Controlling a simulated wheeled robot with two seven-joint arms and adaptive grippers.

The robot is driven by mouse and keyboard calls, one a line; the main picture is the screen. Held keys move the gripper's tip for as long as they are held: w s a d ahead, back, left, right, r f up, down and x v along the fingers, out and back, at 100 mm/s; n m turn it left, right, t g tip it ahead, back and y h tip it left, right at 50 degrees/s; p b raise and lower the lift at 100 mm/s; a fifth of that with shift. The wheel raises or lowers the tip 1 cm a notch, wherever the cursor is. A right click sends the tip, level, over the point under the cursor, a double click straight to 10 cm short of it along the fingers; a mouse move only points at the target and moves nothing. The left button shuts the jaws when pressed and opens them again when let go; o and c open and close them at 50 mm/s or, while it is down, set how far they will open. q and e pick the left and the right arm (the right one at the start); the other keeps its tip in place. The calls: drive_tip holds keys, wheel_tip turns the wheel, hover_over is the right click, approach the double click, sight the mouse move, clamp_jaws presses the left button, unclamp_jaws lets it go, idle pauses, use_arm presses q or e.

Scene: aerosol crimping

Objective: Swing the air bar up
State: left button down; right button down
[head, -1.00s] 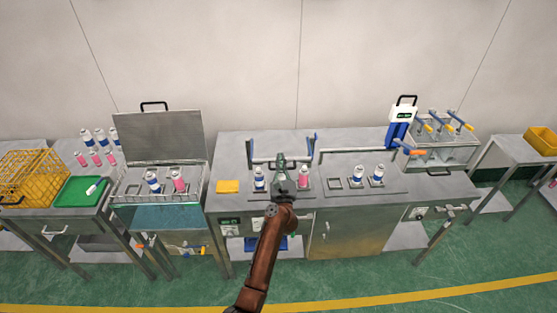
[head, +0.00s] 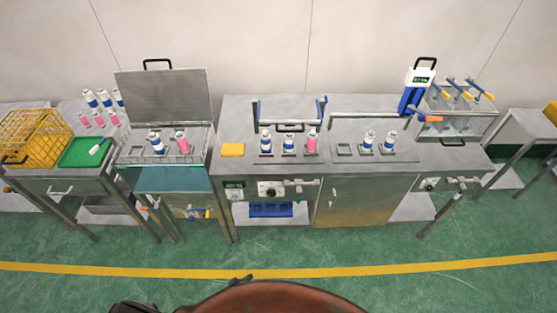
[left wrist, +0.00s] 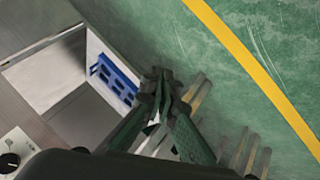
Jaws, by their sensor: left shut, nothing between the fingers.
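On the middle bench, a grey bar (head: 275,122) with blue end pieces runs behind a row of three cans. A black handle (head: 290,128) shows at its middle, just behind the cans. Two cans are white and blue (head: 265,143), and one is pink (head: 312,143). My left arm fills the bottom edge of the head view, and its gripper is hidden there. In the left wrist view my left gripper (left wrist: 165,80) is shut and empty, in front of the bench and over the green floor, apart from the bar. My right gripper is not in view.
A second thin bar (head: 365,115) stands behind two more cans (head: 368,141) to the right. A yellow block (head: 232,150) lies left of the can row. A blue rack (head: 270,209) sits on the shelf below; it also shows in the left wrist view (left wrist: 112,80).

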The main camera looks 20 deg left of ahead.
use_arm(q)
drive_tip(key=s+a+f+m+g, duration=0.2)
drive_tip(key=s+f+m, duration=0.1)
drive_tip(key=s, duration=0.8)
drive_tip(key=s+a+f+m+g+y+b, duration=0.1)
drive_tip(key=s+a+f+m+g, duration=0.1)
drive_tip(key=s, duration=0.9)
drive_tip(key=s+a+f+m+g, duration=0.3)
drive_tip(key=s+f, duration=0.3)
drive_tip(key=s, duration=0.6)
drive_tip(key=shift+a+f+m+b, duration=0.15)
drive_tip(key=shift+a+m+b, duration=0.15)
drive_tip(key=shift+m, duration=0.5)
drive_tip(key=shift+s, duration=0.15)
